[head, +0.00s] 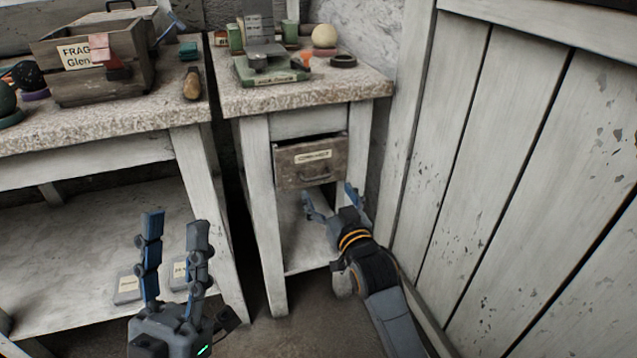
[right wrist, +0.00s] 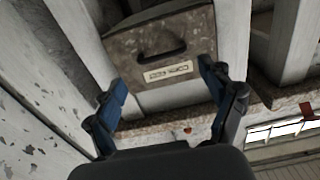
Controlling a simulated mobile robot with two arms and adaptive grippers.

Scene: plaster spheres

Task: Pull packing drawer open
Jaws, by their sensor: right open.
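The packing drawer (head: 300,160) is a worn brown drawer with a paper label and a dark handle (head: 314,176), set in the small stone-topped table. It stands out a little from its frame, with a dark gap above its front. In the right wrist view the drawer (right wrist: 190,45) shows upside down, its handle (right wrist: 163,53) above the label. My right gripper (head: 332,196) is open and empty, just below and in front of the drawer, apart from the handle. My left gripper (head: 174,222) is open and empty in front of the left bench.
The small table (head: 372,85) carries a green scale (head: 270,72), a pale sphere (head: 324,36) and a dark ring (head: 343,61). A wooden crate (head: 128,80) stands on the left bench. A plank wall (head: 500,150) is close on the right of my right arm.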

